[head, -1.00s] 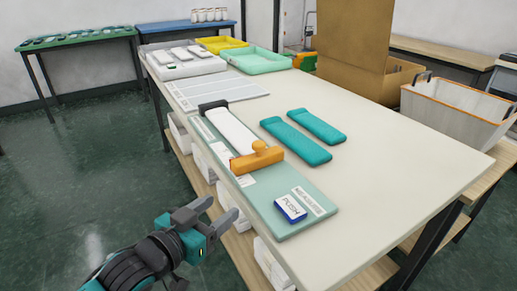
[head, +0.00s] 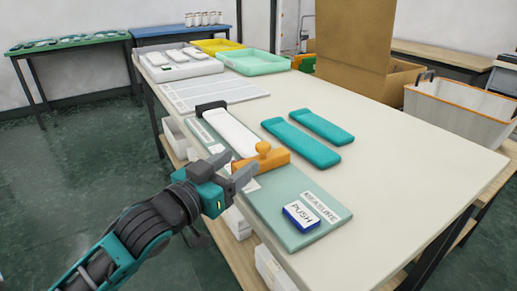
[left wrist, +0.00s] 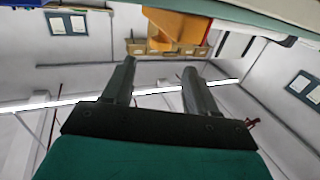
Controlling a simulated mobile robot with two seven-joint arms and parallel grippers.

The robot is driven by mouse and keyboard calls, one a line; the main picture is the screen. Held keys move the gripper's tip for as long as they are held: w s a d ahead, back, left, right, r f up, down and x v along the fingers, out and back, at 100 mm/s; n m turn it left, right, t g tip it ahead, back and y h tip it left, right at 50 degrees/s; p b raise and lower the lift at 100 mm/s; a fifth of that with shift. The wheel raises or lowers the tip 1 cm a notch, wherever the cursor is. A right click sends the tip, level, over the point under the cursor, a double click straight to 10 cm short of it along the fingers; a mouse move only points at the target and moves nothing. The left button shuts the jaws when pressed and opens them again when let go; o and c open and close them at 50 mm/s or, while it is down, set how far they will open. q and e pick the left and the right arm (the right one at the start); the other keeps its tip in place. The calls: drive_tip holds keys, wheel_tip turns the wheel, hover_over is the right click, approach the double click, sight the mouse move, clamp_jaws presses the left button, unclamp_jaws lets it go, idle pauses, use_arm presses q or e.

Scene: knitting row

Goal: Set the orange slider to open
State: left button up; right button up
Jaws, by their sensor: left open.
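The orange slider (head: 262,160) has a round knob on top and sits across the white track (head: 231,132) on the pale green board (head: 275,205), at the near end of the track. A black block stands at the track's far end. My left gripper (head: 238,168) is open and empty, just left of the slider at the board's edge; in the head view it hides part of the board's labels. In the left wrist view the orange slider (left wrist: 178,25) shows at the top, beyond the open fingers (left wrist: 155,85). I cannot tell whether they touch it. My right gripper is not in view.
A blue-and-white PUSH button (head: 300,216) and MEASURE label are on the board's near end. Two teal strips (head: 301,142) lie to the right. Trays (head: 253,62) stand at the back; a white bin (head: 458,108) stands right. The table's right part is clear.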

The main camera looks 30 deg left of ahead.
sight(259, 148)
use_arm(q)
drive_tip(key=shift+w+d+b, duration=0.1)
drive_tip(key=shift+w+d, duration=0.1)
drive_tip(key=shift+w, duration=1.1)
drive_tip(key=shift+w+d+b, duration=0.15)
drive_tip(key=shift+w, duration=1.1)
drive_tip(key=shift+w+d+b, duration=0.1)
drive_tip(key=shift+w+d, duration=0.1)
drive_tip(key=shift+w, duration=1.1)
clamp_jaws()
